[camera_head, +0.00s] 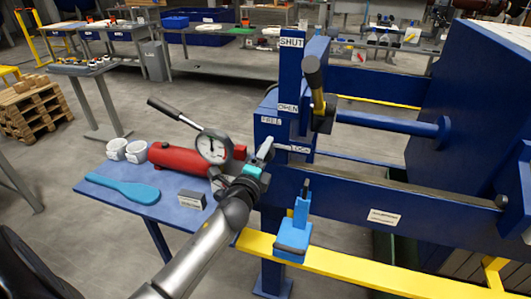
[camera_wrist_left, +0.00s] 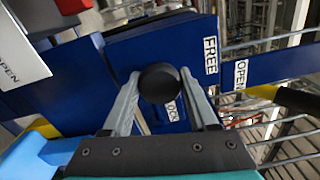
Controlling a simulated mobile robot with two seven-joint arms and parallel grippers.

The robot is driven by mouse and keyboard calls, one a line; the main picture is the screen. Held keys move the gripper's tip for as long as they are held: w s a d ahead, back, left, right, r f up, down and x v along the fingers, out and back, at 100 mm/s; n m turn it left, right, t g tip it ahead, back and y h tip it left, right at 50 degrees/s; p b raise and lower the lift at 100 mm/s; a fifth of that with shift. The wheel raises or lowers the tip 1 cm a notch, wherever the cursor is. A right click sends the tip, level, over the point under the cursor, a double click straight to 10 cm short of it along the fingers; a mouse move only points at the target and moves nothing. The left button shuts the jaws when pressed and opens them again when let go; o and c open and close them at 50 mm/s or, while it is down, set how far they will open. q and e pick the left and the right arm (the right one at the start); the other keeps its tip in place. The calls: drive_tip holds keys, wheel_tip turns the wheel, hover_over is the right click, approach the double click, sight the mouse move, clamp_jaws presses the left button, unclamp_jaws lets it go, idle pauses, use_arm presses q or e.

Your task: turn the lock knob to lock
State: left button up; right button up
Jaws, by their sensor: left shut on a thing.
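The lock knob (camera_wrist_left: 159,83) is round and black in the left wrist view. It sits on a blue plate of the press, between the two grey fingers of my left gripper (camera_wrist_left: 160,92), which is shut on it. In the head view, my left gripper (camera_head: 267,150) is at the blue post and hides the knob. A FREE label (camera_wrist_left: 210,55) is to the right of the knob. The LOCK label (camera_wrist_left: 172,110) is just below it and partly covered; it also shows in the head view (camera_head: 300,149). My right gripper is not in view.
A lever (camera_head: 316,85) with a black end stands near the SHUT and OPEN labels. A blue block (camera_head: 293,238) sits on the yellow rail.

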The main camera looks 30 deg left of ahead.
use_arm(q)
drive_tip(key=o, duration=1.4)
drive_tip(key=shift+c, duration=0.2)
drive_tip(key=b+v, duration=0.1)
drive_tip(key=v, duration=1.4)
drive_tip(key=shift+s, duration=0.2)
